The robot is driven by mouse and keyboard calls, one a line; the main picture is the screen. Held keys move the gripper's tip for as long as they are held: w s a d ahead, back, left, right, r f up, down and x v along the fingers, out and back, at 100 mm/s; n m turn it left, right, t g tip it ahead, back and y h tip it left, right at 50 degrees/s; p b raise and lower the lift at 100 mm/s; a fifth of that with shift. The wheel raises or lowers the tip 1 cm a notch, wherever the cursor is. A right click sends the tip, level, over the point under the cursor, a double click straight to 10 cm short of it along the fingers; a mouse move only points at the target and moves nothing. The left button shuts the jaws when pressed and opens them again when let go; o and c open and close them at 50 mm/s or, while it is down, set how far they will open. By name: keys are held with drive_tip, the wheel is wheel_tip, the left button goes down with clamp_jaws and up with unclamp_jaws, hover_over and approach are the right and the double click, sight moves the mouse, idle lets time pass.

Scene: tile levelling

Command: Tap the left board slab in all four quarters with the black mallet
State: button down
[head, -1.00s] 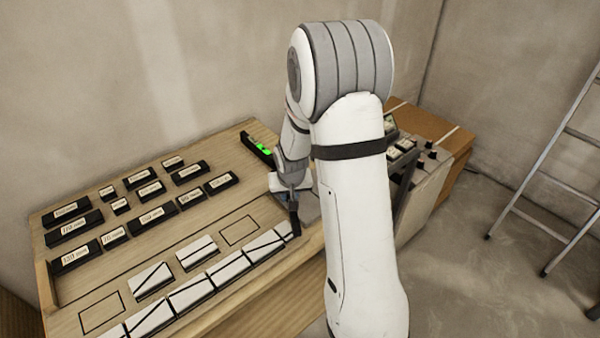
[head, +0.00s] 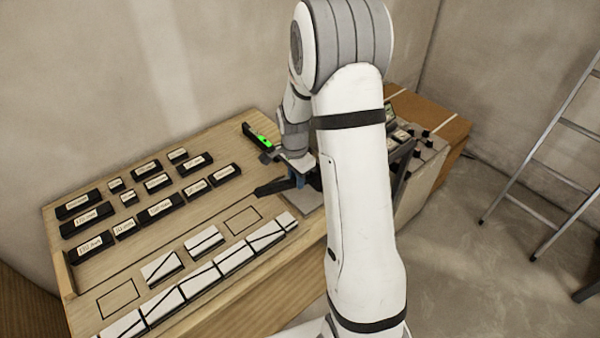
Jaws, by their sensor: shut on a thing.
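The left board slab (head: 162,268) is a white tile with a dark line across it. It lies on the wooden board between an empty outlined square and a second slab (head: 203,240). My gripper (head: 297,179) is at the right end of the board, behind and right of the slabs and well away from the left one. It is shut on the black mallet (head: 270,187), whose dark bar points left, held roughly level. My arm partly hides the grip and the area to its right.
A row of white slabs (head: 200,279) runs along the board's front edge. Several black labelled blocks (head: 160,208) stand at the back left. A black level with a green light (head: 262,140) lies behind my gripper. A ladder (head: 545,150) stands right.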

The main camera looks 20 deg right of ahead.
wheel_tip(320, 180, down, 6)
drive_tip(key=b, duration=0.3)
wheel_tip(320, 180, up, 4)
drive_tip(key=shift+r+p, duration=0.15)
drive_tip(key=shift+p, duration=1.1)
wheel_tip(320, 180, down, 5)
drive_tip(key=b, duration=0.5)
drive_tip(key=shift+r+p, duration=1.9)
drive_tip(key=shift+r, duration=0.75)
drive_tip(key=shift+f, duration=0.1)
